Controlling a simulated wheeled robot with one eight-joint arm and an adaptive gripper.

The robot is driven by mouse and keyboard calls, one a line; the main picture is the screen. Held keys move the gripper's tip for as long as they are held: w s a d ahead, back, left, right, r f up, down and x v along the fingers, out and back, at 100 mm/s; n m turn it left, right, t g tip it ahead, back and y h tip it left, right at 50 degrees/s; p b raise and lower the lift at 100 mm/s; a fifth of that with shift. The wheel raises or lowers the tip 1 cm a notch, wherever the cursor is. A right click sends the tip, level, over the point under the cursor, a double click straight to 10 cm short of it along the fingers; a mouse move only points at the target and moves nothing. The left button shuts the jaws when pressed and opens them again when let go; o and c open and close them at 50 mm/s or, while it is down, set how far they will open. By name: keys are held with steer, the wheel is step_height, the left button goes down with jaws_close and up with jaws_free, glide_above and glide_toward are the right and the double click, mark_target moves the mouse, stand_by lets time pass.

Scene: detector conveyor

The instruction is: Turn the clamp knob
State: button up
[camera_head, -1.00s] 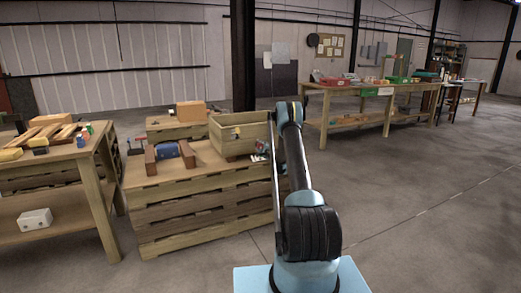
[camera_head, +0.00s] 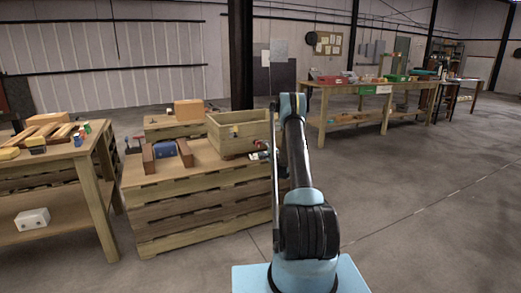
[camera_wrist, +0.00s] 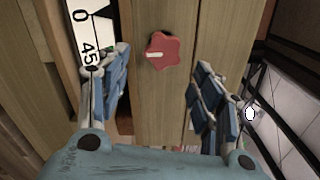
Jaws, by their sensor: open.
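The clamp knob (camera_wrist: 162,50) is a red, lobed knob with a pale pointer mark, on the face of a wooden box wall in the wrist view. A white scale strip (camera_wrist: 85,35) with black numbers "0" and "45" is at its left. My gripper (camera_wrist: 160,92) is open, with one blue-padded finger on each side, below the knob in the picture. Nothing is between the fingers but the wood behind. In the head view the wooden crate (camera_head: 228,145) stands on the pallet stack, and a small dark shape at its right hides behind my arm.
The pallet stack (camera_head: 205,215) also carries a blue item between two brown blocks (camera_head: 165,155). A workbench (camera_head: 88,165) with wood pieces stands at the left. A long table (camera_head: 390,92) is at the back right. The floor at the right is clear.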

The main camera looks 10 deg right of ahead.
steer(key=v, duration=0.4)
steer(key=shift+s+d, duration=0.15)
steer(key=shift+s, duration=0.25)
stand_by(0.7)
steer(key=n, duration=2.1)
glide_toward(259, 144)
steer(key=x, duration=1.1)
steer(key=c, duration=1.1)
